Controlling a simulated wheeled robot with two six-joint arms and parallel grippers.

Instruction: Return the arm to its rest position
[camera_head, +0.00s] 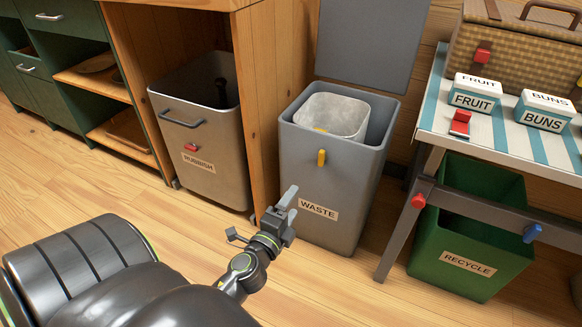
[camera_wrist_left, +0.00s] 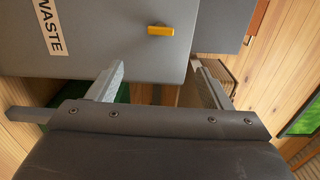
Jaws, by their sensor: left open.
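My left arm (camera_head: 240,270) reaches up from the bottom of the head view. My left gripper (camera_head: 287,203) is open and empty, in front of the grey waste bin (camera_head: 354,218). In the left wrist view the two fingers of the left gripper (camera_wrist_left: 160,82) stand wide apart with nothing between them. The waste bin's side (camera_wrist_left: 110,40) with its WASTE label and yellow clip fills the top of that view. I cannot tell whether a finger touches the bin. My right gripper is not in view.
The grey bin's lid (camera_head: 370,45) stands raised, with a pale liner (camera_head: 335,115) inside. A rubbish bin (camera_head: 205,140) stands left in a wooden cabinet. A striped table (camera_head: 440,100) and green recycle bin (camera_head: 450,270) stand right. The wooden floor (camera_head: 100,190) at left is clear.

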